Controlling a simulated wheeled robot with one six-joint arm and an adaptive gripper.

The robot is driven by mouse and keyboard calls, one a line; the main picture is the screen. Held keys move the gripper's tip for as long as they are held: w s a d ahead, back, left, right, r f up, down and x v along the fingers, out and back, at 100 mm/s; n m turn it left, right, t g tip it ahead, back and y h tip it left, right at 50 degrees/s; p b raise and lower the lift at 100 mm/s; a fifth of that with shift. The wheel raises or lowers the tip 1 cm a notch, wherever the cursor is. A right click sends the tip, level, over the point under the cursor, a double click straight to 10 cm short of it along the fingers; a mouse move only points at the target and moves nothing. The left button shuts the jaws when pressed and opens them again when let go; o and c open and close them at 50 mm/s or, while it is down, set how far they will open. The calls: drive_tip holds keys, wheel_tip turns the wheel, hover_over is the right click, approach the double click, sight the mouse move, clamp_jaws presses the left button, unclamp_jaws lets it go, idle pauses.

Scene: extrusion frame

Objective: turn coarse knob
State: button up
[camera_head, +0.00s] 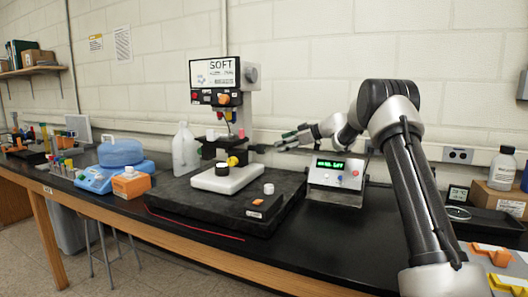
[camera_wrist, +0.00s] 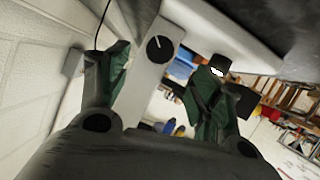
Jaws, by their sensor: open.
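A round black knob (camera_wrist: 160,48) with a white pointer line sits on the face of a pale column (camera_wrist: 146,84) in the wrist view; I take it for the coarse knob. It appears between my open fingers, ahead of them; the exact gap cannot be told. My gripper (camera_wrist: 168,68) has dark green fingers, spread and empty. In the head view my gripper (camera_head: 284,141) reaches left towards the bench instrument marked SOFT (camera_head: 215,78), right of its column (camera_head: 243,110). The black knob cannot be made out in that view.
The instrument stands on a black slab (camera_head: 185,200). A box with a green display (camera_head: 337,176) stands below my forearm. A white bottle (camera_head: 185,150), blue container (camera_head: 120,152) and orange block (camera_head: 131,185) are to the left. The wall is close behind my gripper.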

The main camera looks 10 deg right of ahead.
sight(264, 149)
drive_tip(key=shift+a, duration=0.1)
drive_tip(key=a+y, duration=0.1)
drive_tip(key=a, duration=0.6)
drive_tip(key=w+d+f+n+t+h, duration=0.1)
drive_tip(key=d+f+n+t+h, duration=0.1)
drive_tip(key=d+f+n+t, duration=0.3)
drive_tip(key=shift+n+g, duration=0.6)
drive_tip(key=shift+n, duration=0.1)
drive_tip(key=w+a, duration=0.2)
drive_tip(key=w, duration=0.1)
drive_tip(key=w+a, duration=0.3)
drive_tip(key=shift+w+a+r, duration=0.15)
drive_tip(key=shift+a+r, duration=0.05)
drive_tip(key=shift+a, duration=0.1)
drive_tip(key=shift+c, duration=0.4)
drive_tip(key=c, duration=0.9)
